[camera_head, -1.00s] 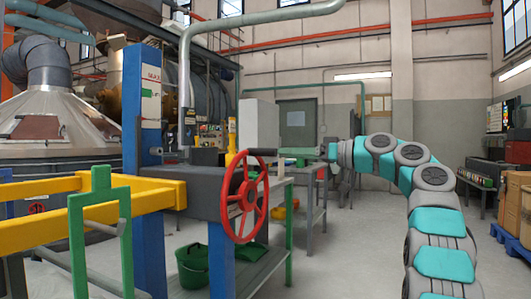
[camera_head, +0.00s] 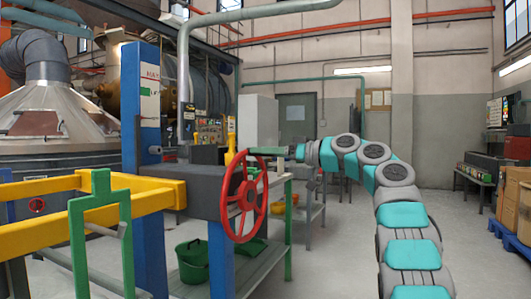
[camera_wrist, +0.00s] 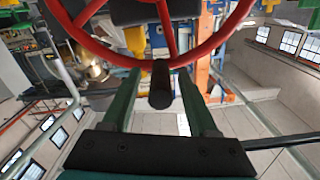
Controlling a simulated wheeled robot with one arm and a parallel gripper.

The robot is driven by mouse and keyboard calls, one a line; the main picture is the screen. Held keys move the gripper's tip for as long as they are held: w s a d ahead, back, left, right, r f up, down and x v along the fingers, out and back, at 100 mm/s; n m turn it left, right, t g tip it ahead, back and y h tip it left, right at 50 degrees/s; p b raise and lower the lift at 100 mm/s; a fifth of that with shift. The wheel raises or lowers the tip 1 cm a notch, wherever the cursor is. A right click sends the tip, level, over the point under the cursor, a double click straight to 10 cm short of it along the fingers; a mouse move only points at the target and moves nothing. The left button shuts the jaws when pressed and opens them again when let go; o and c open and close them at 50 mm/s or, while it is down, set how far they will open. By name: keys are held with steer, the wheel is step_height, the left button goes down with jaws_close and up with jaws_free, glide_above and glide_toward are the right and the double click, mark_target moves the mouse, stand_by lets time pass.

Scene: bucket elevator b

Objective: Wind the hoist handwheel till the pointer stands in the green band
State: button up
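The red handwheel (camera_head: 262,207) stands upright on the side of a grey housing (camera_head: 205,193). In the wrist view its rim and spokes (camera_wrist: 100,50) cross the top. A dark handle (camera_wrist: 160,88) points toward the camera, between the two green fingers of my gripper (camera_wrist: 157,78). Gaps show on both sides of the handle, so the fingers are open around it, not touching. In the head view my gripper (camera_head: 270,153) is at the wheel's upper edge. The scale (camera_head: 149,82) with a MAX label is on the blue column (camera_head: 141,150); the pointer's place is too small to tell.
Yellow rails (camera_head: 110,190) and a green frame (camera_head: 72,240) stand at the left front. A green bucket (camera_head: 192,264) sits on a low bench shelf below the wheel. The floor (camera_head: 330,255) in the middle is open.

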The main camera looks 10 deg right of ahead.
jaws_close()
stand_by(1.3)
